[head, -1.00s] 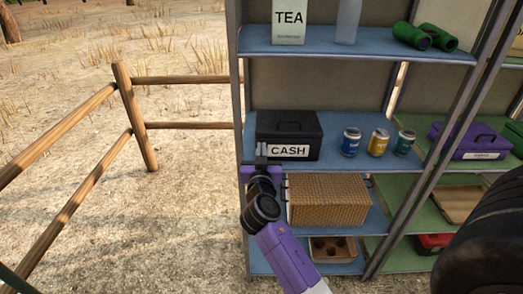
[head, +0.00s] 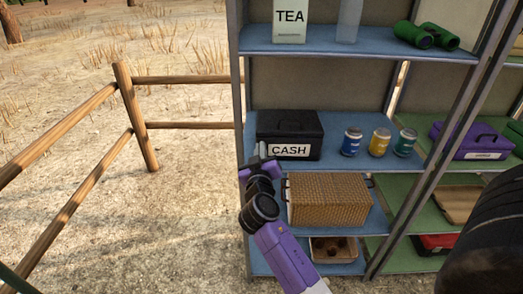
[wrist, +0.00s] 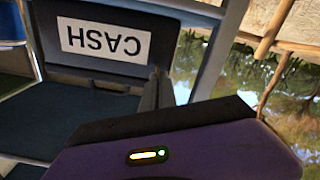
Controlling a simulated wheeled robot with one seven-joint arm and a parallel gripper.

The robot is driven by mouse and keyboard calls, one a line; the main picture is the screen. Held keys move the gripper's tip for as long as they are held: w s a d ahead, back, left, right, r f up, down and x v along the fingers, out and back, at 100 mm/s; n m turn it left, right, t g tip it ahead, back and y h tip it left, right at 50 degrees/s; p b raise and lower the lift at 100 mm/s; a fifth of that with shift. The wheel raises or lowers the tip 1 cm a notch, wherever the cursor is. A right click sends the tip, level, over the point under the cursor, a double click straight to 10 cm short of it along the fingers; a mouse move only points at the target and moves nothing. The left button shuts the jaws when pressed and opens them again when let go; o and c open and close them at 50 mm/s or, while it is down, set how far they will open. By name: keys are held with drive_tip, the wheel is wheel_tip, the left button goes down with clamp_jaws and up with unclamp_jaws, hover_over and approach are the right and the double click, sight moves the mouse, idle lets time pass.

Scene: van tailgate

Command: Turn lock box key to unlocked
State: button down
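The lock box is a black box (head: 300,128) with a handle on its lid and a white CASH label. It stands on the blue middle shelf and also shows upside down in the wrist view (wrist: 60,75). My gripper (head: 262,150) is at the box's front left, beside the label. In the wrist view its narrow grey fingers (wrist: 156,88) are close together, with a small brownish bit at their tips, seemingly the key (wrist: 155,73). The fingers hide most of it, and I cannot read which way it points.
Blue, yellow and green cans (head: 380,142) stand right of the box. A wicker basket (head: 328,200) sits on the shelf below, close to my arm. The shelf's left post (head: 238,120) is near my gripper. Open ground lies left, up to a wooden fence (head: 140,125).

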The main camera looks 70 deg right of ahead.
drive_tip(key=n+p, duration=0.1)
drive_tip(key=n, duration=0.3)
drive_tip(key=n+p, duration=0.1)
drive_tip(key=n, duration=0.3)
drive_tip(key=f+n, duration=0.1)
drive_tip(key=n, duration=0.3)
drive_tip(key=shift+w+a+n+p, duration=0.2)
drive_tip(key=shift+w+n+p, duration=0.1)
drive_tip(key=shift+w+p, duration=0.1)
idle(0.3)
drive_tip(key=c, duration=1.7)
unclamp_jaws()
drive_tip(key=shift+b+v, duration=0.65)
drive_tip(key=shift+v, duration=3.25)
